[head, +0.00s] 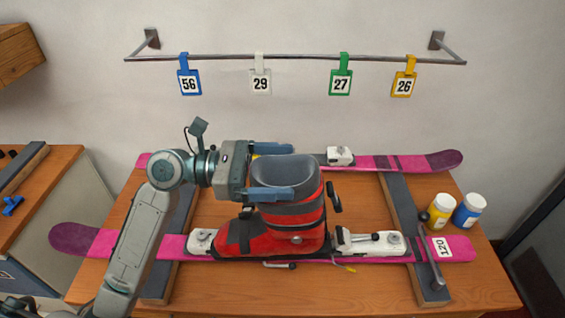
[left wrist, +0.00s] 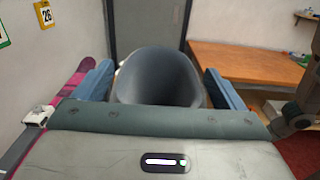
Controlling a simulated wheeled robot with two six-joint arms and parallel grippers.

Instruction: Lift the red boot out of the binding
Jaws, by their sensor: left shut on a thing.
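The red boot (head: 285,232) with a grey cuff stands upright on the front pink ski (head: 90,240), its toe pointing left. Its sole is between the white toe piece (head: 201,241) and the white heel piece (head: 372,243) of the binding, low against the ski. My left gripper (head: 271,170) comes in from the left and is shut on the cuff, one blue finger on the far side and one on the near side. In the left wrist view the grey cuff (left wrist: 160,78) sits between both fingers. My right gripper is not in view.
A second pink ski (head: 440,161) lies behind, across dark supports (head: 398,200) on the wooden bench (head: 330,292). A yellow jar (head: 440,210) and a blue jar (head: 468,210) stand at the right. Numbered tags hang from a wall rail (head: 300,57) above.

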